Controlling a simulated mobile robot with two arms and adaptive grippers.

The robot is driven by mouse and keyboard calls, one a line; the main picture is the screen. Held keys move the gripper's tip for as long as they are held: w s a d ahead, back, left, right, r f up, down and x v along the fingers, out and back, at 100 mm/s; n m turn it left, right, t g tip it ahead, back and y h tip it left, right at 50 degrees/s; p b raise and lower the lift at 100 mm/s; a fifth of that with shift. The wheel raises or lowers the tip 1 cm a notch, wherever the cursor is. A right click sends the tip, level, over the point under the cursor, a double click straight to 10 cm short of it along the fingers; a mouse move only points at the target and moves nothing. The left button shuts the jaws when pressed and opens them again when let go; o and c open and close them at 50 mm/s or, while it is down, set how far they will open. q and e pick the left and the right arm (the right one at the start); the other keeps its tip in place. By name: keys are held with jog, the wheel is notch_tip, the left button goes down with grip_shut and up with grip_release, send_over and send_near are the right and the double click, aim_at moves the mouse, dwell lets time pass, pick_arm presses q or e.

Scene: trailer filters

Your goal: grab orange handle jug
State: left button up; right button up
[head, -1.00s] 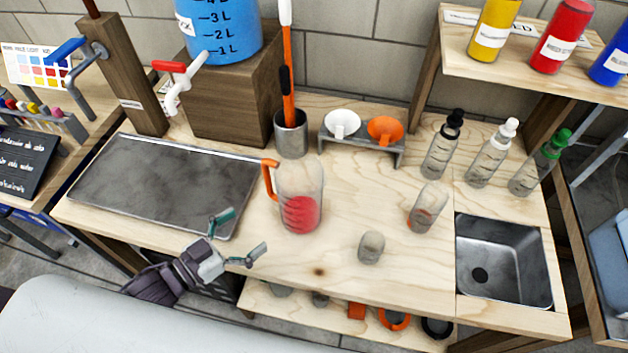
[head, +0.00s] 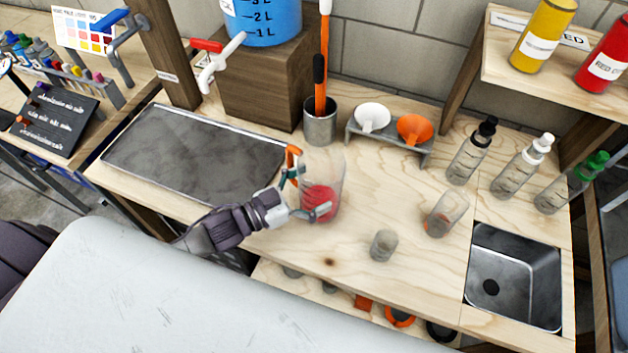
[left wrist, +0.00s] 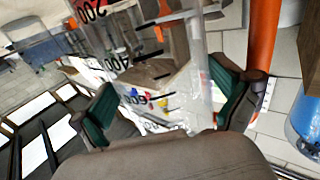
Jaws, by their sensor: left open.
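The clear jug (head: 333,170) with red liquid and an orange handle (head: 293,153) stands upright on the wooden bench. My left gripper (head: 305,192) is open at the jug's near left side, one finger by the handle and the other across the front of the body. In the left wrist view, the jug's clear marked wall (left wrist: 150,70) lies between the green-padded fingers (left wrist: 165,102). The orange handle (left wrist: 263,45) is just outside the right finger. I cannot tell whether the fingers touch the jug. My right gripper is not in view.
A grey tray (head: 190,160) lies left of the jug. A metal cup (head: 320,125) with orange-handled tools and a funnel stand (head: 390,143) are behind. A small cup (head: 384,245), a clear beaker (head: 446,213) and a sink (head: 515,275) are to the right.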

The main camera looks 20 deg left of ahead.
aim_at(337, 173)
pick_arm(q)
jog(key=x, duration=0.3)
jog(key=shift+r+p, duration=0.25)
jog(key=shift+p, duration=0.05)
jog(key=shift+w+d+f, duration=0.1)
jog(key=shift+w+d, duration=0.15)
jog(key=shift+w, duration=0.1)
jog(key=c, duration=1)
jog(key=shift+c, duration=0.2)
